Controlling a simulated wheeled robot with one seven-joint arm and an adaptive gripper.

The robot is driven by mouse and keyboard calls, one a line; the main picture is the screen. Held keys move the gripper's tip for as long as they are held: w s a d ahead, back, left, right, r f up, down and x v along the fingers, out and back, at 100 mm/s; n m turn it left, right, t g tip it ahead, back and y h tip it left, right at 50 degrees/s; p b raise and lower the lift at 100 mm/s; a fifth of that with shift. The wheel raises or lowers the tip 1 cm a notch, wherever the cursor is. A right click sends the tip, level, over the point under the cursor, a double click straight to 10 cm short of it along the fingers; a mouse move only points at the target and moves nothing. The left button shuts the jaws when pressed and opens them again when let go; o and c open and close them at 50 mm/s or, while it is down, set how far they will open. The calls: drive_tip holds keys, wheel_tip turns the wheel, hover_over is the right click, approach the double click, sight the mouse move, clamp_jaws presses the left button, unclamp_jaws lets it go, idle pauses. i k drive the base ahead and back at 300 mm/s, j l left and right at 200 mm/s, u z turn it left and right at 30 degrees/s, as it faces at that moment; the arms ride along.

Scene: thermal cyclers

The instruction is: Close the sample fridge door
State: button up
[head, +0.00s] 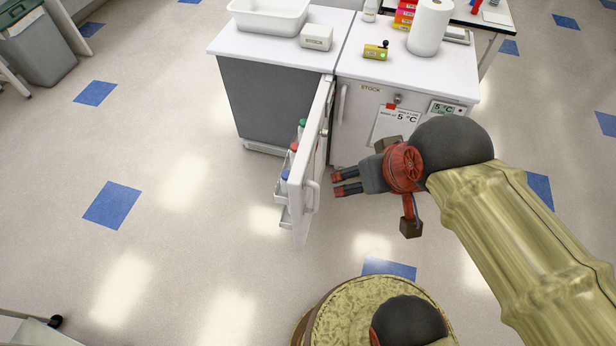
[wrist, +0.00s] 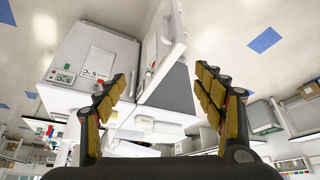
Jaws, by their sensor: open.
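The fridge door (head: 306,165) stands swung open, at a wide angle to the left cabinet (head: 265,105), whose dark grey front shows. The door's inner side faces left and carries racks with several coloured-cap bottles (head: 287,176). Its handle (head: 312,196) is on the outer side, near the free edge. My gripper (head: 337,183) is open and empty, just right of the door's outer side, pointing left at it with a small gap. In the wrist view, the picture is upside down; the door (wrist: 166,42) shows beyond and between my open fingers (wrist: 160,78).
A closed white unit marked STOCK, with a 5 °C notice (head: 398,122), stands right behind my gripper. Floor left of the door is clear.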

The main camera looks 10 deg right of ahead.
sight(303, 187)
drive_tip(key=i+l+u, duration=0.15)
drive_tip(key=l, duration=0.15)
drive_tip(key=i+l+u, duration=0.25)
drive_tip(key=l, duration=0.35)
drive_tip(key=i+l+u, duration=0.1)
drive_tip(key=l, duration=0.2)
drive_tip(key=k+j+u, duration=0.3)
drive_tip(key=k, duration=0.05)
